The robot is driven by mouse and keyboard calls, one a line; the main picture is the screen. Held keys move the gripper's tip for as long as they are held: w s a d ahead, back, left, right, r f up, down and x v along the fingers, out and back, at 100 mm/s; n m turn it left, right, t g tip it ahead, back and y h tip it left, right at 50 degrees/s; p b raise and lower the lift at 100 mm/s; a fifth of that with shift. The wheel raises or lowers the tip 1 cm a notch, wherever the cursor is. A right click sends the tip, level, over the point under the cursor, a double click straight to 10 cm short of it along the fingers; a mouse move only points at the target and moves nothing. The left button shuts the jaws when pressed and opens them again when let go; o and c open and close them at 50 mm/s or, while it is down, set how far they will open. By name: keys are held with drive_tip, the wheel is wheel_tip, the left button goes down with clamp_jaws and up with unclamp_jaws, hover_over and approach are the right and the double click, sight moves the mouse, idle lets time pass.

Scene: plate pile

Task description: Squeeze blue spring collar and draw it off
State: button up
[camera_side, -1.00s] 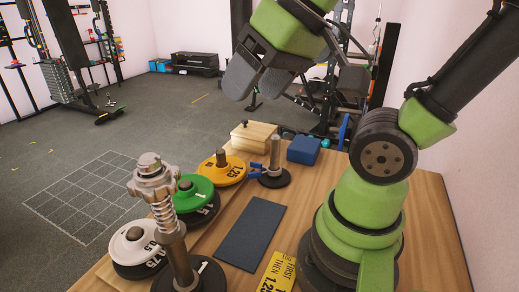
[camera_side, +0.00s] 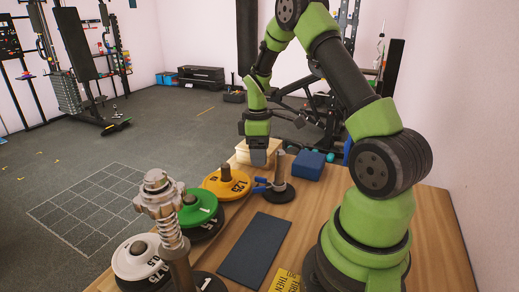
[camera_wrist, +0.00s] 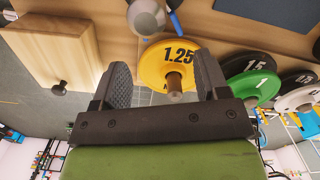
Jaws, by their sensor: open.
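The blue spring collar (camera_side: 262,186) sits low on a short steel post (camera_side: 280,167) with a round black base (camera_side: 278,195). In the wrist view, parts of the blue collar (camera_wrist: 176,22) show beside the post's rounded top (camera_wrist: 146,18) at the upper edge; its coil is mostly hidden. My gripper (camera_side: 258,157) points down, just left of and behind that post in the side view. In the wrist view, its two dark fingers (camera_wrist: 163,82) are spread apart and empty, with the yellow 1.25 plate (camera_wrist: 160,58) seen beyond them. The gripper does not touch the collar.
A wooden box with a knob (camera_wrist: 45,50) is close to my gripper. Green (camera_side: 200,212) and white (camera_side: 135,258) plates stand in a row. A taller post with a metal spring (camera_side: 168,232) stands in front. A dark mat (camera_side: 255,248) lies clear; a blue block (camera_side: 308,165) is right.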

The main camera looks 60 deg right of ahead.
sight(261, 179)
drive_tip(key=shift+s+f, duration=0.2)
drive_tip(key=shift+f, duration=4.2)
drive_tip(key=c, duration=1.1)
